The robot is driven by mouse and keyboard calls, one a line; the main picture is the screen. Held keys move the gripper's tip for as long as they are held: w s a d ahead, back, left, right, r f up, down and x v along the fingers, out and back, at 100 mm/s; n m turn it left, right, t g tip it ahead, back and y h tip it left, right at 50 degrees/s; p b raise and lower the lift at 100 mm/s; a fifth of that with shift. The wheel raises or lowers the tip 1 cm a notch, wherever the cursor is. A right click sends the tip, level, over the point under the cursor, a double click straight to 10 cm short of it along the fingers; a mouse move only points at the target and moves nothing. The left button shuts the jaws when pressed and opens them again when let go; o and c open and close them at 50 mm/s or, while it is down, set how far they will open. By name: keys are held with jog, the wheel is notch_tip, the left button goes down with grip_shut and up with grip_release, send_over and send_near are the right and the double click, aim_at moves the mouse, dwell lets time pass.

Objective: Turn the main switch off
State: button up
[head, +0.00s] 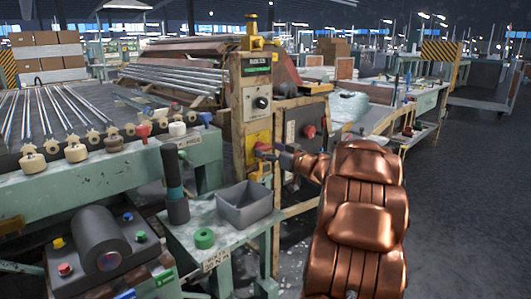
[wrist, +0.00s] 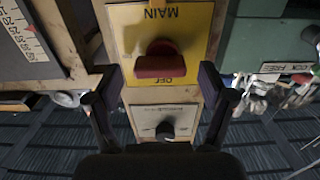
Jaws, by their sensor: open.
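The main switch is a red handle (wrist: 160,65) on a yellow plate (wrist: 190,35) lettered MAIN, which appears upside down in the wrist view. A second word, partly covered, is printed on the plate below the handle. The handle's bar looks level across the picture. In the head view the yellow plate (head: 257,134) is on the wooden post, with the red handle partly behind my gripper (head: 272,153). In the wrist view my gripper (wrist: 163,85) is open, its fingers left and right of the handle, apart from it. Nothing is held.
A black knob (wrist: 166,130) sits on a pale plate beside the yellow one. A dial (head: 262,102) is higher on the post. A grey box with a red knob (head: 310,131) is close behind.

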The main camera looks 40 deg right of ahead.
jog(key=shift+w, duration=1.1)
jog(key=c, duration=1.2)
jog(key=shift+o, duration=0.2)
